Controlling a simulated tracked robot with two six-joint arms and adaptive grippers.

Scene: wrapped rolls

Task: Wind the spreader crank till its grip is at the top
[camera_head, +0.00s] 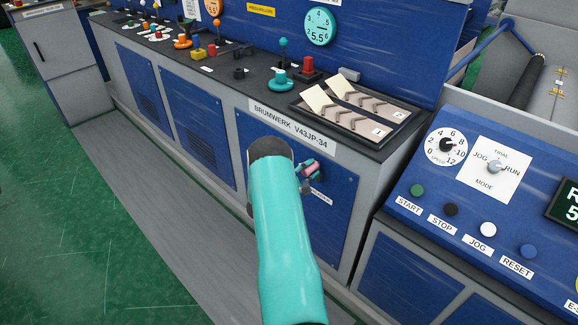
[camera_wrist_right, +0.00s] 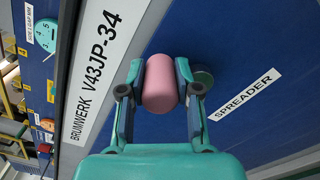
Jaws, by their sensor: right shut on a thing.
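The pink crank grip (camera_wrist_right: 160,82) sits between the two teal fingers of my right gripper (camera_wrist_right: 160,88), which are closed on its sides in the right wrist view. In the head view the grip (camera_head: 311,168) is a small pink piece on the blue front panel, just right of my teal right forearm, and my right gripper (camera_head: 310,172) is partly hidden there. A dark green round part (camera_wrist_right: 204,76), perhaps of the crank, shows behind one finger. The crank arm is mostly hidden, so I cannot tell its angle. My left gripper is out of view.
The SPREADER label (camera_wrist_right: 245,96) is beside the crank. The BRUMWERK plate (camera_head: 289,127) runs along the panel's top edge. Above it, a tray (camera_head: 355,110) and small controls stand on the counter. The control desk (camera_head: 470,200) is to the right; open floor (camera_head: 60,180) is left.

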